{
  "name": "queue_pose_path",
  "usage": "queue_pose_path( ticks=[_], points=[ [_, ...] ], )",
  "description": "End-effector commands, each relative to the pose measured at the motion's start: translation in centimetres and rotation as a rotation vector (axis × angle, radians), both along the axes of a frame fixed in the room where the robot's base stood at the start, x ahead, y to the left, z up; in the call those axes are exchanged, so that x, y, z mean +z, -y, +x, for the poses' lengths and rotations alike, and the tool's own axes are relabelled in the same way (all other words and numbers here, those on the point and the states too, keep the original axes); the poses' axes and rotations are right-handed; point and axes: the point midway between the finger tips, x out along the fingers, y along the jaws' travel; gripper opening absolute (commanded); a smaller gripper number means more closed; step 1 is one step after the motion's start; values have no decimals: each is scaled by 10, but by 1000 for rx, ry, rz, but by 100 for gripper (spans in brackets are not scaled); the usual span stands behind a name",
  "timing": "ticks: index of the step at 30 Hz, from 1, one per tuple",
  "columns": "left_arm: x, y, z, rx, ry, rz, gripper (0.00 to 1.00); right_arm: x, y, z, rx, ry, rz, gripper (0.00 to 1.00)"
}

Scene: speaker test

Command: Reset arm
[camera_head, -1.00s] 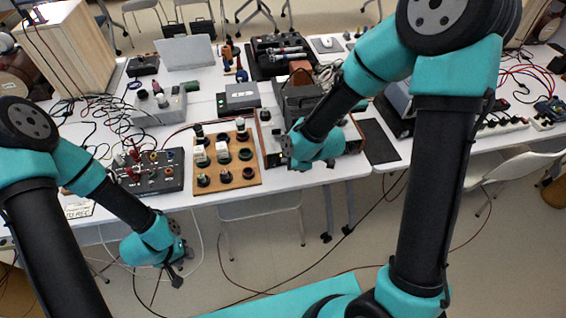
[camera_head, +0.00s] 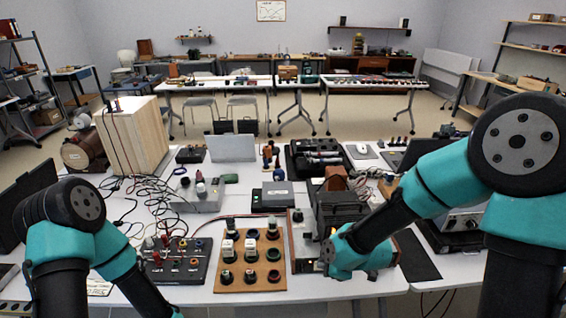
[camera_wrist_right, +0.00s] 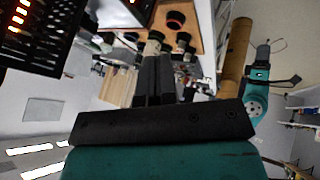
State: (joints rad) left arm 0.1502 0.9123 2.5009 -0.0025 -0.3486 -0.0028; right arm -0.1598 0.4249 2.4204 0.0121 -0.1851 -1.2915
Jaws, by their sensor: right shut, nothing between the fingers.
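My right arm comes in from the right in the head view, and its teal right gripper (camera_head: 326,252) hangs over the front of the table (camera_head: 340,288), beside the dark boxy device (camera_head: 338,210). In the right wrist view its two black fingers (camera_wrist_right: 159,78) lie together, shut and empty. My left arm (camera_head: 75,235) reaches down at the lower left of the head view, and its gripper is cut off by the bottom edge there.
A wooden board with round holders (camera_head: 250,262) and a black box with knobs (camera_head: 178,262) stand near the front edge. A wooden cabinet (camera_head: 133,138), tangled black cables (camera_head: 140,195) and a grey laptop-like panel (camera_head: 232,148) lie behind. Floor is open beyond the table.

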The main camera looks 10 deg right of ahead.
Motion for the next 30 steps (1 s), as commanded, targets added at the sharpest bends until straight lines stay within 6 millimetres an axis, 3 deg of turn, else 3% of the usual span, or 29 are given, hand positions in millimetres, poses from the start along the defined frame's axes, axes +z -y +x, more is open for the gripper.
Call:
queue_pose_path(
  ticks=[5, 8, 15, 21, 25, 30],
  points=[
    [0, 0, 0, 0, 0, 0, 36, -33, 8, -8, -131, -111, 52, 0],
    [0, 0, 0, 0, 0, 0, 36, -63, 15, -19, -273, -221, 106, 0],
    [0, 0, 0, 0, 0, 0, 36, -143, 34, -58, -696, -513, 237, 0],
    [0, 0, 0, 0, 0, 0, 36, -200, 44, -100, -1058, -732, 319, 0],
    [0, 0, 0, 0, 0, 0, 36, -222, 48, -121, -1232, -826, 351, 0],
    [0, 0, 0, 0, 0, 0, 36, -232, 48, -130, -1319, -868, 367, 0]
  ],
)
